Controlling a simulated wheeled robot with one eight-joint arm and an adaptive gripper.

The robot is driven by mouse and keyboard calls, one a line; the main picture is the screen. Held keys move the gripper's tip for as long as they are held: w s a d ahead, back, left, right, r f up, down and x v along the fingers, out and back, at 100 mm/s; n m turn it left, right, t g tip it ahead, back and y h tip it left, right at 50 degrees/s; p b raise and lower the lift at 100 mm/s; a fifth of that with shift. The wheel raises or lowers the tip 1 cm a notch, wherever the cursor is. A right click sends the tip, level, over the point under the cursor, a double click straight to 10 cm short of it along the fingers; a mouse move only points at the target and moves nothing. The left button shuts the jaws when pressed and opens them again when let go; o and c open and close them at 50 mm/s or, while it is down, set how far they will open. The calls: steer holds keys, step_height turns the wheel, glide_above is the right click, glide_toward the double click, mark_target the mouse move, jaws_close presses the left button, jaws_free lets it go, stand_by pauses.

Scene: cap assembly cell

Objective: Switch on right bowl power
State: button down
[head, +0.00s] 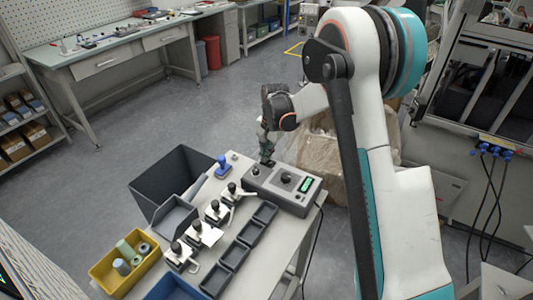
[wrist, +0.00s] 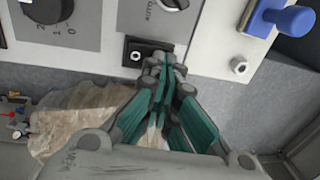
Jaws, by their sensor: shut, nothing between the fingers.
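The grey control box (head: 292,204) stands at the far right end of the table, with knobs and a lit green display (head: 305,184) on top. In the wrist view the box (wrist: 98,42) shows a dial, a knob marked AUTO and a black rocker switch (wrist: 141,49) near its edge. My gripper (wrist: 165,62) is shut and empty. Its tips are right at the switch and cover part of it; I cannot tell whether they touch. In the head view my gripper (head: 266,157) points down at the box's back-left corner. No label for the right bowl power is readable.
A blue-handled piece (head: 222,166) stands left of the box. A wrapped brown bundle (head: 316,160) stands behind the box.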

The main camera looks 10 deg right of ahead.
mark_target(273, 162)
steer(key=shift+s+d+r, duration=0.2)
steer(key=shift+s+d, duration=0.25)
steer(key=shift+r, duration=0.1)
step_height(273, 162, up, 12)
steer(key=d, duration=0.1)
steer(key=shift+s, duration=0.45)
steer(key=s+r+n+t, duration=0.1)
steer(key=s+r+n, duration=0.1)
steer(key=s+r, duration=0.45)
steer(key=s+r+n+t, duration=0.2)
steer(key=s+r, duration=0.2)
steer(key=s, duration=0.6)
steer(key=s+f+n+t, duration=0.1)
steer(key=s+n, duration=0.1)
steer(key=s, duration=0.6)
steer(key=s+f+n+t+h, duration=0.1)
steer(key=s+n+t, duration=0.1)
steer(key=s, duration=0.7)
steer(key=shift+f+n, duration=0.15)
steer(key=shift+n, duration=0.35)
